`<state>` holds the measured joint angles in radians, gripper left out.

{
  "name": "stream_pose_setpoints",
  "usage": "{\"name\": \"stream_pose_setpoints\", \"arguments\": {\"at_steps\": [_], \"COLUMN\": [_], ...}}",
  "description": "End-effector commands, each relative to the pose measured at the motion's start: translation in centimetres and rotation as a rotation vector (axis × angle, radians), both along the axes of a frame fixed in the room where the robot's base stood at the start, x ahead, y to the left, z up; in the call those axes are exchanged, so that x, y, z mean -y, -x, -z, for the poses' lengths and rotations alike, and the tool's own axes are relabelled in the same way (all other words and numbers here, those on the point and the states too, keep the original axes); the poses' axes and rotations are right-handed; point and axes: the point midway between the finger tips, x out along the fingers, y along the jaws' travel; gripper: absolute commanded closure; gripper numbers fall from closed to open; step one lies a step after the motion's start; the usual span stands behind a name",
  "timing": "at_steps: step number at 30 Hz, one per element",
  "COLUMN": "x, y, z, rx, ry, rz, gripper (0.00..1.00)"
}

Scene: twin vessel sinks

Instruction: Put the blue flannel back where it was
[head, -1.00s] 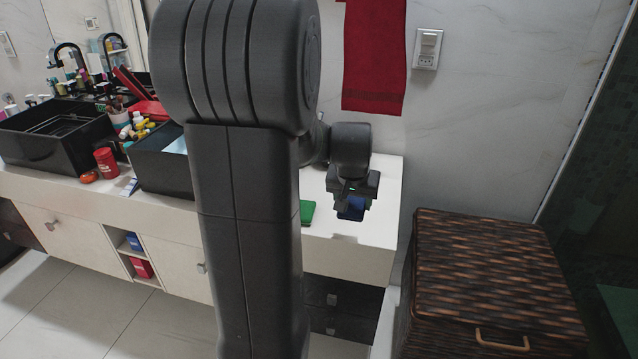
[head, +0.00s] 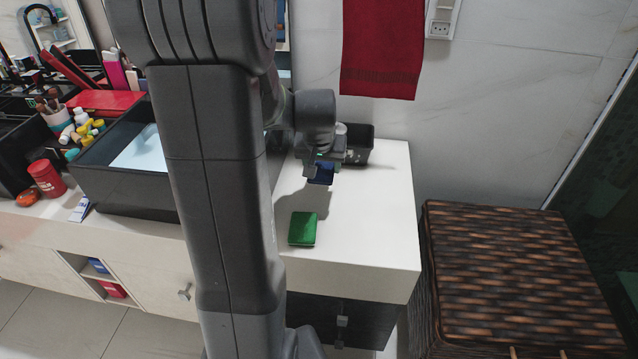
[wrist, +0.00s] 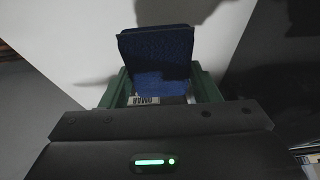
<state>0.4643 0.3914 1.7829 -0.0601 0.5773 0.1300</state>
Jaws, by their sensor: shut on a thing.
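The blue flannel (head: 320,175) is a small dark blue folded cloth, held above the white counter (head: 365,215). It also shows in the wrist view (wrist: 157,55), sticking out between the fingers. My gripper (head: 323,165) is shut on it; its fingertips show in the wrist view (wrist: 160,88). A green folded cloth (head: 303,229) lies on the counter, nearer the front edge, below and left of my gripper in the head view. The flannel's shadow falls on the counter.
A black open box (head: 357,146) stands on the counter behind my gripper. A black vessel sink (head: 110,180) is to the left, partly hidden by my arm. A red towel (head: 383,50) hangs above. A wicker hamper (head: 520,270) stands right. The counter's right part is clear.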

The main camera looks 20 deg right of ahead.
Motion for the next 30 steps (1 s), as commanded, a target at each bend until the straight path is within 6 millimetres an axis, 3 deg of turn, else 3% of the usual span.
{"name": "stream_pose_setpoints", "arguments": {"at_steps": [3,8,15,27,28,30], "x": [0.0,0.0,0.0,0.0,0.0,0.0], "y": [0.0,0.0,0.0,0.0,0.0,0.0], "z": [2.1,3.2,6.3,7.0,6.8,6.8], "rx": [-0.002,-0.001,-0.003,0.001,0.001,0.0], "ry": [-0.001,-0.001,-0.002,0.001,0.001,0.0], "rz": [0.0,0.0,0.0,0.0,0.0,0.0], "gripper": [0.63,0.63,0.63,0.63,0.39,0.25]}}
